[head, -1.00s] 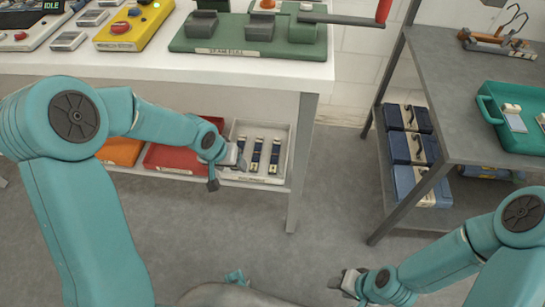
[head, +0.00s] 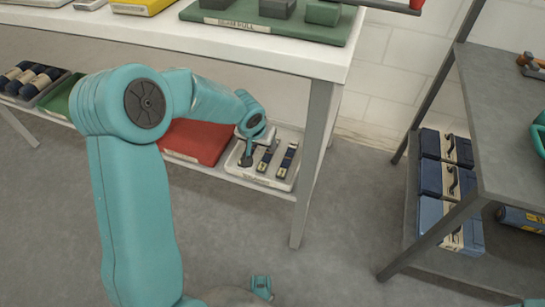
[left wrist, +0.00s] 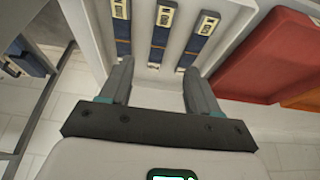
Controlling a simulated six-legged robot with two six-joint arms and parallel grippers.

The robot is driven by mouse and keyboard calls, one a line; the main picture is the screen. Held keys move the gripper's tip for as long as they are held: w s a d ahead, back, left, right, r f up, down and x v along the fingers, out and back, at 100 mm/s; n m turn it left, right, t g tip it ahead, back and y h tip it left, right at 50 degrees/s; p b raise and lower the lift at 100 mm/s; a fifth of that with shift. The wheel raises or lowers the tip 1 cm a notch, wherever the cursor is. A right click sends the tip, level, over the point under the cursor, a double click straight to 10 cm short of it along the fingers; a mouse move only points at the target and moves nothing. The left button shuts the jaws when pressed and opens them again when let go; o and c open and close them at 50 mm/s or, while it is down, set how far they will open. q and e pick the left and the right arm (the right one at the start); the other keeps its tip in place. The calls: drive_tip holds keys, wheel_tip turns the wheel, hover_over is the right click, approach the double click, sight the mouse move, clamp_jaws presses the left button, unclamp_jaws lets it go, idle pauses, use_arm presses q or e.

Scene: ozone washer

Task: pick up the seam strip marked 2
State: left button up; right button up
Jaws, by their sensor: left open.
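Three dark blue seam strips with pale labels lie side by side in a white tray (head: 284,185) on the low shelf. In the left wrist view they are a left strip (left wrist: 122,28), a middle strip (left wrist: 161,35) and a right strip (left wrist: 200,40). Their label marks are too small to read, so I cannot tell which is 2. My left gripper (head: 248,158) is open above the tray's left part and partly hides the leftmost strip in the head view. In the left wrist view its empty fingers (left wrist: 158,78) point toward the strips, with the middle strip between their lines.
A red bin (head: 198,140) sits beside the tray. The white tabletop (head: 180,48) overhangs the shelf, and a table leg (head: 315,160) stands right of the tray. A grey rack (head: 500,130) with blue cases (head: 445,180) stands at right. The floor between is clear.

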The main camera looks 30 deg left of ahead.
sight(268, 153)
use_arm(q)
drive_tip(key=b+x, duration=0.1)
drive_tip(key=x, duration=0.4)
drive_tip(key=shift+a+f, duration=0.1)
drive_tip(key=shift+f, duration=0.05)
drive_tip(key=b+x, duration=0.1)
drive_tip(key=x, duration=0.4)
drive_tip(key=shift+w+b, duration=0.4)
drive_tip(key=shift+w, duration=0.05)
clamp_jaws()
